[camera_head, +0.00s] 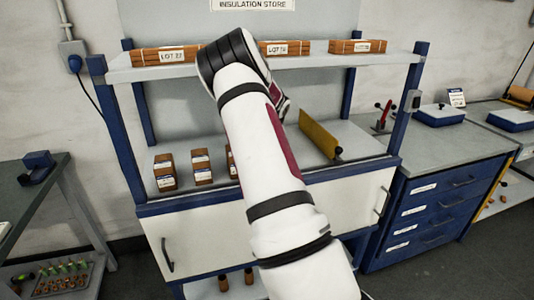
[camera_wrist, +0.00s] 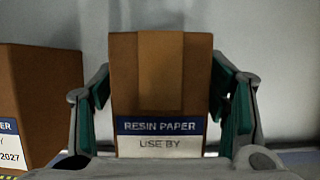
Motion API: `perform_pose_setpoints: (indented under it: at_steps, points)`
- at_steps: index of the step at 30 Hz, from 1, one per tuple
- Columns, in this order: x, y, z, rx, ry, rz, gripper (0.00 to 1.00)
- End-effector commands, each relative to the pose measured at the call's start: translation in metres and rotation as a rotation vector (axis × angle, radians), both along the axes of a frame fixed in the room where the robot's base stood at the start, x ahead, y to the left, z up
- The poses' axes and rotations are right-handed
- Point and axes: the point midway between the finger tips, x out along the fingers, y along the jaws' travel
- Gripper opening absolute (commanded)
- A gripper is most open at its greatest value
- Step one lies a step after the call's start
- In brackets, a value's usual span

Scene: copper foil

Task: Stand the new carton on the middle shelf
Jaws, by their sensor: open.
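In the wrist view a brown carton (camera_wrist: 160,75) with a blue and white "RESIN PAPER / USE BY" label stands upright between the spread fingers of my gripper (camera_wrist: 161,88). Gaps show beside it; its base is hidden by my gripper. A second brown carton (camera_wrist: 38,95) with a 2027 label is close on the left. In the head view two cartons (camera_head: 164,172) (camera_head: 201,166) stand upright on the middle shelf (camera_head: 353,143). A third carton (camera_head: 231,162) shows only as a sliver beside my arm. My gripper is hidden there.
A yellow divider (camera_head: 318,133) stands on the shelf right of my arm. The top shelf (camera_head: 225,67) holds bundles marked LOT (camera_head: 165,55). Blue posts (camera_head: 120,130) bound the rack. Blue drawers (camera_head: 425,215) stand right, a grey bench (camera_head: 30,185) left.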

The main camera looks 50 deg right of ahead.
Motion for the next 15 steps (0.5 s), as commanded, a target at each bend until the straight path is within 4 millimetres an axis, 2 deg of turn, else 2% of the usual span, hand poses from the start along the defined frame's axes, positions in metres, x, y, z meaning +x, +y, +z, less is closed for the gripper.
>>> perform_pose_setpoints:
  at_steps: [4, 8, 13, 15]
  points:
    - [0.000, 0.000, 0.003, 0.000, 0.000, 0.001, 0.68]
    - [-0.004, 0.003, 0.019, -0.002, -0.003, 0.001, 0.68]
    - [-0.015, 0.011, 0.052, -0.002, -0.005, 0.001, 0.68]
    - [-0.028, 0.018, 0.049, 0.002, -0.001, -0.001, 0.68]
